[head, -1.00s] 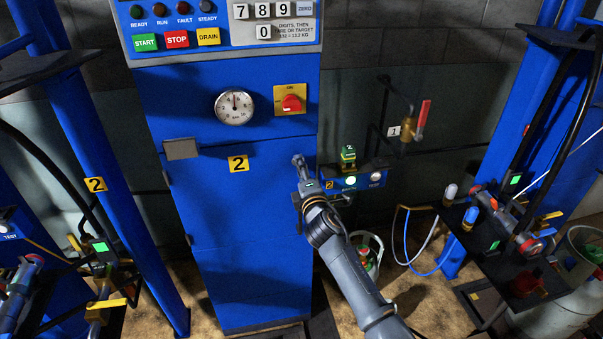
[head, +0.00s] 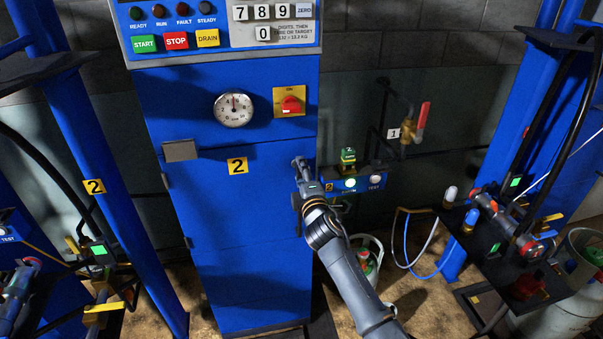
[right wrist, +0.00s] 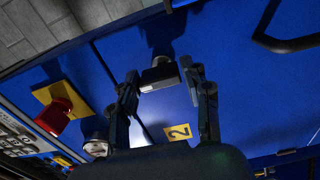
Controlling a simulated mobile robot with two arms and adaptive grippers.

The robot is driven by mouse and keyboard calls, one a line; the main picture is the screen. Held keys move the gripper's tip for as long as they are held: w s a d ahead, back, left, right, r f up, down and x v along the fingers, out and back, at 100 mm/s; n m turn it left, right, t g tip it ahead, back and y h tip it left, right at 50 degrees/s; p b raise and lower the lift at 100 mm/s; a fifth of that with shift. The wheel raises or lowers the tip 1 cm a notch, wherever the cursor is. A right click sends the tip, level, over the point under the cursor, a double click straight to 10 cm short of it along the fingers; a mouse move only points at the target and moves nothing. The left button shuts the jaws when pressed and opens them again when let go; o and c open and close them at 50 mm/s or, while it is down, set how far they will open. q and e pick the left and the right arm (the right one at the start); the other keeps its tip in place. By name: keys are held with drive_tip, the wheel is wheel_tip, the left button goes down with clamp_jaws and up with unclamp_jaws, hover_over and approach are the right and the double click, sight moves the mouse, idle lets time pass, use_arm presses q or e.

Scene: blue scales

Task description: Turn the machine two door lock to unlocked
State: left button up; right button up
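Machine two is the blue cabinet (head: 240,280), its door marked with a yellow "2" plate (head: 237,166). My right gripper (head: 300,163) is at the door's upper right side, right of the plate. In the right wrist view a dark knob with a pale grey face, apparently the door lock (right wrist: 160,74), lies between the tips of my right gripper (right wrist: 160,72). The fingers are apart, one on each side of it, with no clear grip. Lock markings are not readable. In the head view the gripper hides the knob. My left gripper is not in view.
A red rotary switch (head: 291,104) on a yellow plate and a dial gauge (head: 233,110) sit above the door. A dark bar handle (right wrist: 290,40) shows in the right wrist view. A small blue box with lamps (head: 357,183) stands right of the cabinet.

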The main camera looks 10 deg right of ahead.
drive_tip(key=shift+o, duration=1)
drive_tip(key=s, duration=1.2)
drive_tip(key=s+f+m+g, duration=0.2)
drive_tip(key=f, duration=0.8)
drive_tip(key=s+f+m+g, duration=0.1)
drive_tip(key=s+f+g, duration=0.1)
drive_tip(key=f, duration=0.8)
drive_tip(key=s+d+f+m+g, duration=0.1)
drive_tip(key=s+f+m+g, duration=0.15)
drive_tip(key=s+f, duration=0.65)
drive_tip(key=s+d+f+m+g, duration=0.2)
drive_tip(key=s+f+g, duration=0.15)
drive_tip(key=f, duration=0.85)
drive_tip(key=s+d+f+m+g, duration=0.1)
drive_tip(key=s+f, duration=0.5)
drive_tip(key=s, duration=0.6)
drive_tip(key=s+d+f+m+g, duration=0.2)
drive_tip(key=s+f, duration=0.4)
drive_tip(key=s, duration=0.7)
drive_tip(key=s+d+f+m+g, duration=0.1)
drive_tip(key=s+f+m+g, duration=0.3)
drive_tip(key=s, duration=0.9)
wheel_tip(320, 180, down, 2)
drive_tip(key=shift+s+d+f+m, duration=0.15)
drive_tip(key=shift+s+m, duration=0.1)
drive_tip(key=shift+m, duration=0.2)
